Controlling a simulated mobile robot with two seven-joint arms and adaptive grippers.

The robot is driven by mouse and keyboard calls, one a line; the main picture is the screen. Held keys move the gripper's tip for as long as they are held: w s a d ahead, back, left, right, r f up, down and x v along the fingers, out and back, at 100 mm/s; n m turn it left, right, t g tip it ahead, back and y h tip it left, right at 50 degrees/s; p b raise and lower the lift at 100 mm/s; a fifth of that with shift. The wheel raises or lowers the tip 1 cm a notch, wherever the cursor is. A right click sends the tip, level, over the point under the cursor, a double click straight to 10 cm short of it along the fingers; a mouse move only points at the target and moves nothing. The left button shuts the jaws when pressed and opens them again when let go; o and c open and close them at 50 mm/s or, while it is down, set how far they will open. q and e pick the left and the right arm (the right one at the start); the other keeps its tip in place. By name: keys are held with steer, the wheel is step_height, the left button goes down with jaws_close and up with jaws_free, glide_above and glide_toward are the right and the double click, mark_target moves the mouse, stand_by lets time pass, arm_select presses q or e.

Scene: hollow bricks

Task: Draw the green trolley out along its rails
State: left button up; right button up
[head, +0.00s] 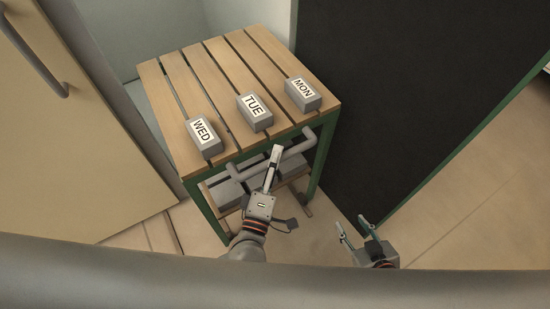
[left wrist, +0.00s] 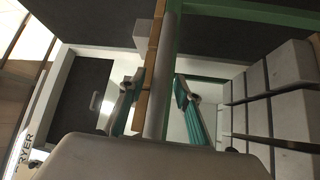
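The green trolley (head: 193,190) has a green frame and a slatted wooden top. A grey bar handle (head: 300,147) runs across its near side; it also shows in the left wrist view (left wrist: 160,100). My left gripper (head: 275,156) is at this handle. In the left wrist view, its teal fingers (left wrist: 158,88) are apart, one on each side of the bar, with gaps visible. My right gripper (head: 355,226) is open and empty, low and to the right of the trolley. Thin lines on the floor (head: 175,232) may be rails; I cannot tell.
Grey bricks labelled WED (head: 203,135), TUE (head: 255,112) and MON (head: 303,94) rest along the top's near edge. More grey bricks (head: 228,191) lie on the lower shelf. A beige door (head: 90,140) stands left, a dark panel (head: 410,90) right. Floor in front is partly hidden.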

arm_select(q)
steer(key=shift+s, duration=0.1)
steer(key=v, duration=1.2)
